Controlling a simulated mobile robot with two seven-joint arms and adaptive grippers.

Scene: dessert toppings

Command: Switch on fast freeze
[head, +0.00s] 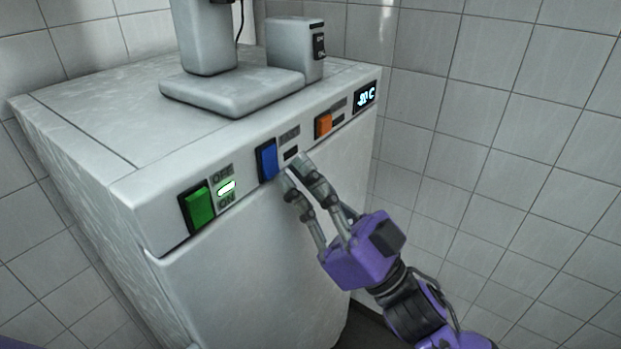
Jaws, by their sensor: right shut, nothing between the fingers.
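A white freezer chest (245,255) has a row of switches along its upper front edge. The green rocker switch (198,208) has OFF and ON labels and a lit green lamp (226,187) beside it. The blue rocker switch (267,160) has a dark, unlit lamp (291,153) and a label too small to read. An orange rocker switch (323,125) also has a dark lamp (338,118). My right gripper (291,165) is shut and empty, its fingertips right at the lower right of the blue switch. I cannot tell whether they touch it. My left gripper is out of view.
A lit temperature display (365,97) sits at the panel's right end, its digits hard to read. A grey appliance with a base plate (235,93) and a small box (294,48) stands on the freezer top. Tiled walls (480,130) close in behind and at the right.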

